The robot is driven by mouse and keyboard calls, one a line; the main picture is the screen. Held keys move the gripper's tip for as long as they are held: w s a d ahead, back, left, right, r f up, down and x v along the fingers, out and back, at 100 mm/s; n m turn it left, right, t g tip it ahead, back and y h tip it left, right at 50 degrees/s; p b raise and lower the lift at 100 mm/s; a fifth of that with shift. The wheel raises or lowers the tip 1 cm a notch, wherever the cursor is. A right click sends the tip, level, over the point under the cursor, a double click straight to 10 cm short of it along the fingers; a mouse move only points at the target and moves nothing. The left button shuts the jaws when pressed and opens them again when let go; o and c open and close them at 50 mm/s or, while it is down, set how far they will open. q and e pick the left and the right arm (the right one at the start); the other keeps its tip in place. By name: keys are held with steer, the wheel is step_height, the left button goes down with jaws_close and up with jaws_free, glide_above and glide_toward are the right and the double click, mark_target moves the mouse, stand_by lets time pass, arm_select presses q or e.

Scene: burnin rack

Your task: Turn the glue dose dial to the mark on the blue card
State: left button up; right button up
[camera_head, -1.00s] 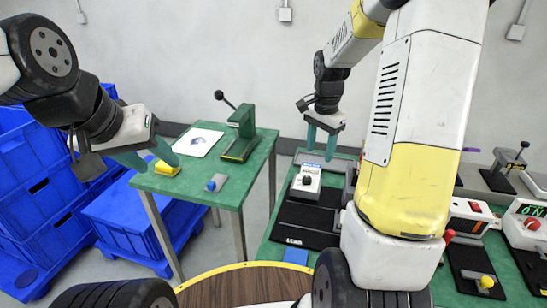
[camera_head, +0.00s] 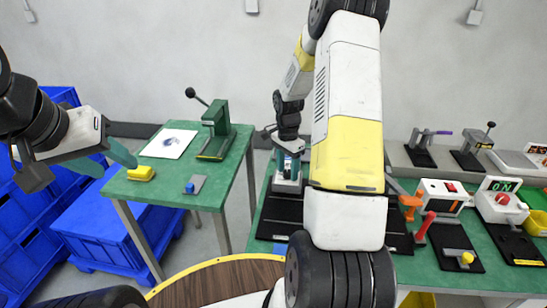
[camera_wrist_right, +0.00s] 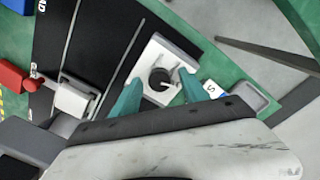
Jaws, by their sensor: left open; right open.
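The glue dose unit is a small white box (camera_head: 286,186) on a black base; most of it is hidden in the head view by my right gripper. In the right wrist view its black round dial (camera_wrist_right: 160,79), with a light pointer line, lies between the teal fingers of my right gripper (camera_wrist_right: 158,88). This gripper (camera_head: 289,158) is open, with gaps beside the dial. A blue flat piece (camera_head: 280,248), perhaps the blue card, lies at the table's front edge; its mark cannot be read. My left gripper (camera_head: 110,160) is open and empty near the left table.
The left green table holds a yellow block (camera_head: 141,173), a white sheet (camera_head: 169,143), a green lever press (camera_head: 215,135) and a blue-knobbed piece (camera_head: 194,185). Several switch units, including a red-buttoned box (camera_head: 502,201), stand right of my right arm.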

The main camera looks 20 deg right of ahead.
jaws_close()
steer(key=shift+n, duration=0.4)
steer(key=n, duration=1.4)
steer(key=shift+n, duration=0.4)
steer(key=n, duration=0.4)
steer(key=shift+t, duration=0.3)
steer(key=shift+n, duration=0.3)
